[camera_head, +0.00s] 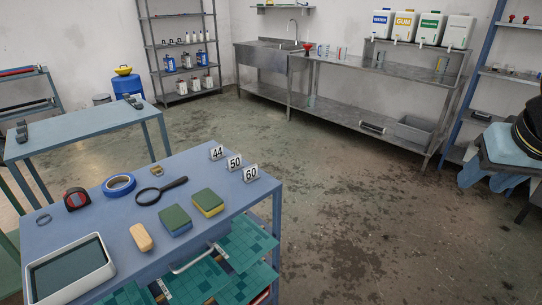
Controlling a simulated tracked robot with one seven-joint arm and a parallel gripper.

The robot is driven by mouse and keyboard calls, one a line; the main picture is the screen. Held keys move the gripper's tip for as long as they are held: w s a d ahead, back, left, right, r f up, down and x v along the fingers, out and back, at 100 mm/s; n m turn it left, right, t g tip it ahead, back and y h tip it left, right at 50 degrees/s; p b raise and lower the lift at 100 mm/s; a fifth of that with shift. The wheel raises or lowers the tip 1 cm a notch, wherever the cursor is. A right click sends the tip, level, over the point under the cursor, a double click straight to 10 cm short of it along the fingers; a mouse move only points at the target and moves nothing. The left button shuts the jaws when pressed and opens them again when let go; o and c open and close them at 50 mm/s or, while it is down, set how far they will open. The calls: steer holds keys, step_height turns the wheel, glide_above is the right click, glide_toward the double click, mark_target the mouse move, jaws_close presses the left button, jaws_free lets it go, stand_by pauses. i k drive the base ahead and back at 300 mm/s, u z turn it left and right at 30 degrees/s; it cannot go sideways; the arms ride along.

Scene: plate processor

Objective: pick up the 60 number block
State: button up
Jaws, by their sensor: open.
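The 60 number block (251,174) is a small white block with black digits. It stands upright near the right corner of the blue table (100,211), close to its edge. The 50 block (234,162) and the 44 block (216,152) stand in a row behind it to the left. The face of the 60 block is unobstructed. My gripper is not in this view.
A magnifying glass (160,190), two sponges (207,202), blue tape (118,185), a tape measure (76,198) and a white tray (70,270) share the tabletop. Open floor (370,230) lies right of the table. A dark item with a yellow band stands at the right edge.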

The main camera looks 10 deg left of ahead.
mark_target(250, 174)
steer(key=i, duration=1.5)
steer(key=u, duration=2.9)
steer(key=k, duration=0.5)
steer(key=u, duration=0.25)
steer(key=i, duration=0.55)
steer(key=z, duration=0.15)
